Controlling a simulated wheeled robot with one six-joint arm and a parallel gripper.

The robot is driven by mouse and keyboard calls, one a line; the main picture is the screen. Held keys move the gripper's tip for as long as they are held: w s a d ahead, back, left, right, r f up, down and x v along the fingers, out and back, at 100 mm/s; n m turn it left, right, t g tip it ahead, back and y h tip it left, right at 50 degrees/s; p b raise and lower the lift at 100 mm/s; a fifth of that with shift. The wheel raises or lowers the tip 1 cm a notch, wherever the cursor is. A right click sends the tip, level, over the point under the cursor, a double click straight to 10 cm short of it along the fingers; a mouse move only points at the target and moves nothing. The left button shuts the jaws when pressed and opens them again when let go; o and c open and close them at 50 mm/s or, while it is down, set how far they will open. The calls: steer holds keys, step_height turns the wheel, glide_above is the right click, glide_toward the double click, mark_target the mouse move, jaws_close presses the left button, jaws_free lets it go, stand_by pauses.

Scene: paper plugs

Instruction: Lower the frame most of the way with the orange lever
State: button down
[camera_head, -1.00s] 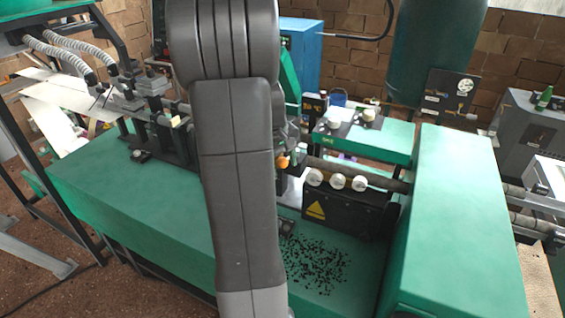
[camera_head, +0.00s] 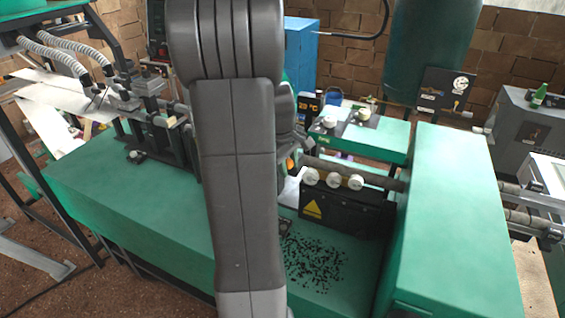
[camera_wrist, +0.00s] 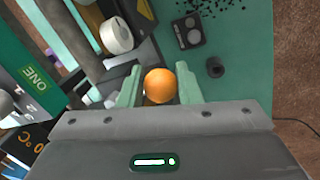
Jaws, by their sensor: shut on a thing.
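The orange round knob of the lever (camera_wrist: 159,86) sits between the two pale green fingers of my gripper (camera_wrist: 158,90) in the wrist view. The gripper is shut on it. In the head view only a small part of the orange knob (camera_head: 291,165) shows beside my arm, which hides most of the lever and gripper. Right of it is a black housing with a yellow warning triangle (camera_head: 345,212), with white rollers (camera_head: 333,180) along its top. I cannot tell which part is the frame or how high it stands.
A green machine bed (camera_head: 150,215) lies below, with black scraps (camera_head: 315,262) scattered on it. A tall green cover (camera_head: 455,210) stands at the right. A display with orange characters (camera_head: 308,104) stands behind my arm. A white roller (camera_wrist: 117,36) is close to my gripper in the wrist view.

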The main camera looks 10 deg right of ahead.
steer(key=d+n, duration=0.2)
steer(key=n, duration=0.1)
steer(key=d+n+y, duration=0.1)
steer(key=d+n, duration=0.2)
steer(key=w+d+n+p, duration=0.1)
steer(key=d+n, duration=0.2)
steer(key=shift+n+t+y, duration=0.3)
steer(key=shift+t, duration=0.1)
steer(key=shift+w+d+n+y, duration=0.3)
steer(key=shift+w+d+n, duration=0.4)
steer(key=shift+n, duration=0.6)
steer(key=c, duration=1.1)
jaws_free()
steer(key=shift+a, duration=0.1)
steer(key=shift+r, duration=0.1)
